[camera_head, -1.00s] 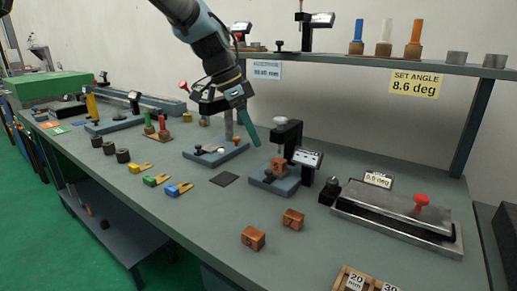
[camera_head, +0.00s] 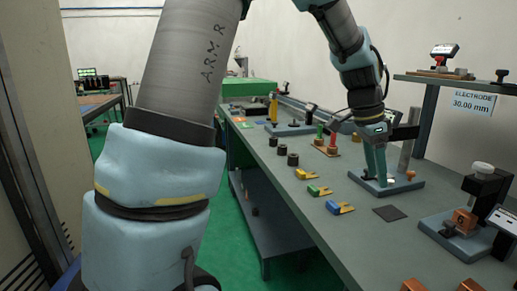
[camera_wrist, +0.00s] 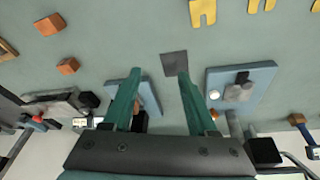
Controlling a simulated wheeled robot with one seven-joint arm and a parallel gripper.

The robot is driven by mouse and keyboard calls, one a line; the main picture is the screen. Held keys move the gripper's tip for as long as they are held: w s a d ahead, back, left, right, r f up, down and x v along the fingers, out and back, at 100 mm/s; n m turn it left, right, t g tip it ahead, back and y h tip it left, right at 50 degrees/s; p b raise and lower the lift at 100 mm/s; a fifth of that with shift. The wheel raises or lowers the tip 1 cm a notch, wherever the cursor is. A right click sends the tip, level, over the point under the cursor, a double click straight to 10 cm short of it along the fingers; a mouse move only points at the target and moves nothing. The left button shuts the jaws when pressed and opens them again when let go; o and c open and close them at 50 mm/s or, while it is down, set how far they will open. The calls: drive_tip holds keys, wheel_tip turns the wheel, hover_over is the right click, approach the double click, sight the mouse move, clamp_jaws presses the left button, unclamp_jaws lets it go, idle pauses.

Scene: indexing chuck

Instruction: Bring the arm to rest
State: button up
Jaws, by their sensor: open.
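My gripper (camera_head: 376,165) shows in the head view above the workbench, in front of a grey-blue fixture plate (camera_head: 408,184). In the wrist view my gripper (camera_wrist: 157,72) has its two green fingers spread apart, with nothing between them. A dark square pad (camera_wrist: 174,63) lies on the bench beyond the fingertips. My arm reaches over the bench from the upper middle of the head view, and its large links fill the left of that view.
A press-like fixture (camera_head: 458,228) holding a copper block stands at the right. Yellow, green and blue forked pieces (camera_head: 334,207) and several dark cylinders (camera_head: 292,159) line the bench's front part. A shelf (camera_head: 462,83) stands at the upper right. The green floor (camera_head: 222,240) is open.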

drive_tip(key=w+a+f+n+t+y, duration=0.1)
drive_tip(key=a+f+n, duration=0.15)
drive_tip(key=a, duration=0.35)
drive_tip(key=w+a+f+n, duration=0.1)
drive_tip(key=a+n, duration=0.2)
drive_tip(key=a, duration=0.4)
drive_tip(key=w+a+f+n+t+y, duration=0.1)
drive_tip(key=w+a+n, duration=0.15)
drive_tip(key=a, duration=0.35)
drive_tip(key=s+a+f+n, duration=0.2)
drive_tip(key=s+a+n, duration=0.1)
drive_tip(key=a, duration=0.5)
drive_tip(key=s+a+f+n+y, duration=0.1)
drive_tip(key=s+a+f+n, duration=0.1)
drive_tip(key=a+n, duration=0.4)
drive_tip(key=s+a, duration=0.1)
drive_tip(key=a, duration=0.1)
drive_tip(key=shift+s+a, duration=0.3)
drive_tip(key=shift+s, duration=0.1)
